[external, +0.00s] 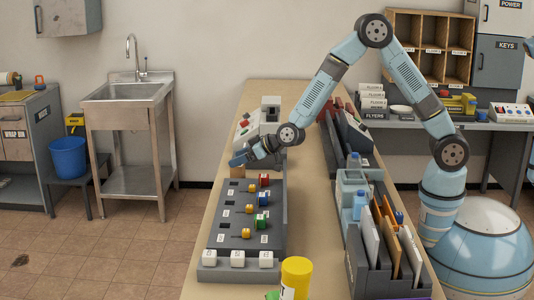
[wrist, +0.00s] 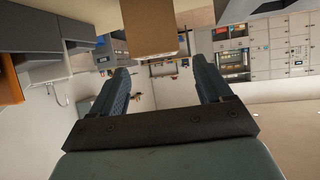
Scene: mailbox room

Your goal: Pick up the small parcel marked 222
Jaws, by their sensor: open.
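A small brown parcel (external: 237,171) stands at the far left corner of the grey sorting board on the long table. No number on it is legible. My gripper (external: 240,159) is close to the parcel, just above it in the external view; I cannot tell whether they touch. In the wrist view my gripper (wrist: 158,75) has its two fingers spread apart with nothing between them. A brown box face, apparently the parcel (wrist: 150,28), shows at the top, beyond the fingertips and cut off by the frame edge.
The grey board (external: 221,232) carries several small coloured items and white blocks. A yellow cylinder (external: 297,274) stands at the table's front. A grey file holder (external: 387,281) with envelopes stands at right. Grey and white devices (external: 268,117) stand behind the gripper.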

